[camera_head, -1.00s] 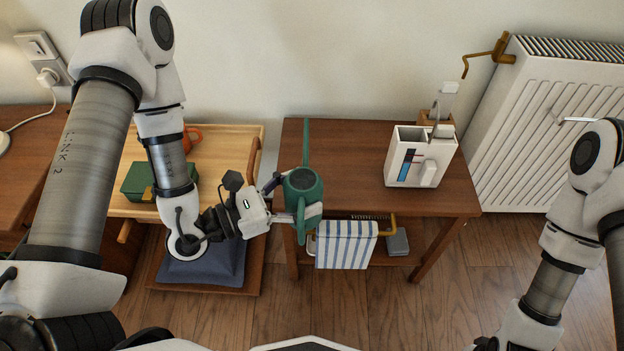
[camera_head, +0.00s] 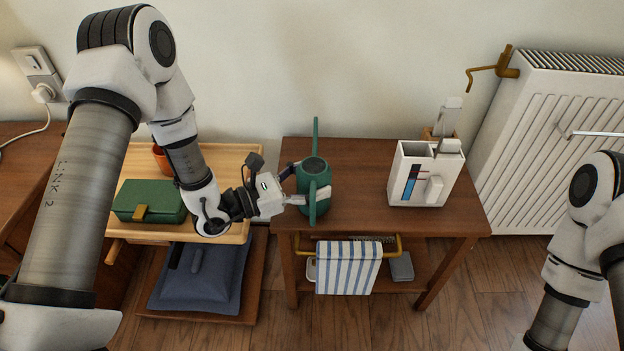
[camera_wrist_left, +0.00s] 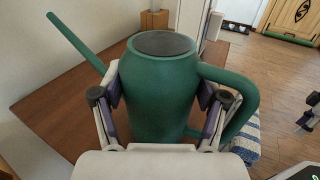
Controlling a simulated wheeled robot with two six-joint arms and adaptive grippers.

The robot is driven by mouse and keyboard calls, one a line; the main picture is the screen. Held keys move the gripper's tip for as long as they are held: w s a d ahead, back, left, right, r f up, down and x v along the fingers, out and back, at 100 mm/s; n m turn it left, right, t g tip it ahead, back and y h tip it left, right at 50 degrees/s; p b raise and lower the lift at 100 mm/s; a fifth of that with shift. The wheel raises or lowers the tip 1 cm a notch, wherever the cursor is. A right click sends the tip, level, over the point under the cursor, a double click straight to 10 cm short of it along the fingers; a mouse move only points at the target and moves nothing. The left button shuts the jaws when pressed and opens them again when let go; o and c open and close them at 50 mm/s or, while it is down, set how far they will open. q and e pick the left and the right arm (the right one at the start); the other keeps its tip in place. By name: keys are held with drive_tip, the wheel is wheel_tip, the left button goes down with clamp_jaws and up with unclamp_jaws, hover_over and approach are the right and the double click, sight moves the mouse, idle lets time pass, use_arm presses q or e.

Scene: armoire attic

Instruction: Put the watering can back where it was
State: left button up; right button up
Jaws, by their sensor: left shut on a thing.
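The green watering can (camera_head: 314,172) is upright at the left end of the brown wooden side table (camera_head: 370,205). Its long spout points to the back and its handle faces the front. My left gripper (camera_head: 299,196) is shut on the can's body from the left. In the left wrist view the can (camera_wrist_left: 160,95) stands between the two fingers (camera_wrist_left: 160,112). I cannot tell whether its base touches the tabletop.
A white holder (camera_head: 416,178) stands on the table's right part; the tabletop between it and the can is clear. A striped towel (camera_head: 348,267) hangs on the front rail. A green box (camera_head: 150,201) sits on the light wooden table at left. A radiator (camera_head: 560,130) stands at right.

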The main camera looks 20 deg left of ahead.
use_arm(q)
drive_tip(key=shift+f, duration=0.1)
drive_tip(key=o, duration=1.4)
